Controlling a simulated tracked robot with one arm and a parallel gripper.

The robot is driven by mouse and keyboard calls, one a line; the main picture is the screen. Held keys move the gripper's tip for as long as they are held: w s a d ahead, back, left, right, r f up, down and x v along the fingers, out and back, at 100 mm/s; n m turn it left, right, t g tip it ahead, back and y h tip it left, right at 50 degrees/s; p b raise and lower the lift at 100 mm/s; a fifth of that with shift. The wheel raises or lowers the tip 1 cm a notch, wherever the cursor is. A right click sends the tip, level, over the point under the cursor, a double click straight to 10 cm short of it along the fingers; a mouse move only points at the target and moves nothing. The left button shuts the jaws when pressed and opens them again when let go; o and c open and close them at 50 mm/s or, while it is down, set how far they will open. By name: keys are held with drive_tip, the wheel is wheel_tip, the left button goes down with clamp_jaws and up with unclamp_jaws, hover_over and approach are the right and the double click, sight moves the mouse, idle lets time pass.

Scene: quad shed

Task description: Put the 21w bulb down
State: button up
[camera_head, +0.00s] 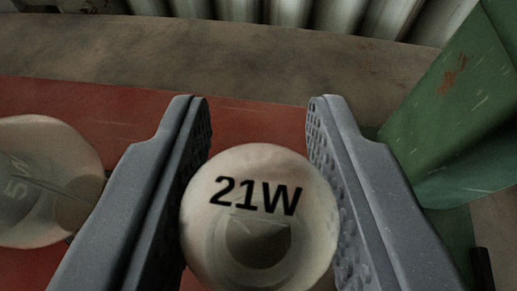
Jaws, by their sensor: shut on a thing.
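The 21w bulb (262,165) is a pale, round glass bulb marked "21W" in black, at the lower middle of the view. My gripper (258,105) has one grey finger on each side of it and is shut on it. The fingertips reach past the bulb toward the back. The bulb's lower end is cut off by the picture's bottom edge, so I cannot tell whether it touches anything below.
Another pale bulb (45,165), with a faint "5W" marking, is at the left, beside my left finger. A red surface (110,105) lies beneath. A green, scratched metal piece (455,110) stands close at the right. Brown floor (240,55) and a corrugated wall (300,14) lie behind.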

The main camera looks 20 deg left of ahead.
drive_tip(key=o, duration=1)
drive_tip(key=shift+f, duration=0.1)
drive_tip(key=p+v, duration=0.1)
drive_tip(key=v, duration=1.3)
drive_tip(key=shift+a, duration=0.2)
drive_tip(key=shift+w, duration=0.1)
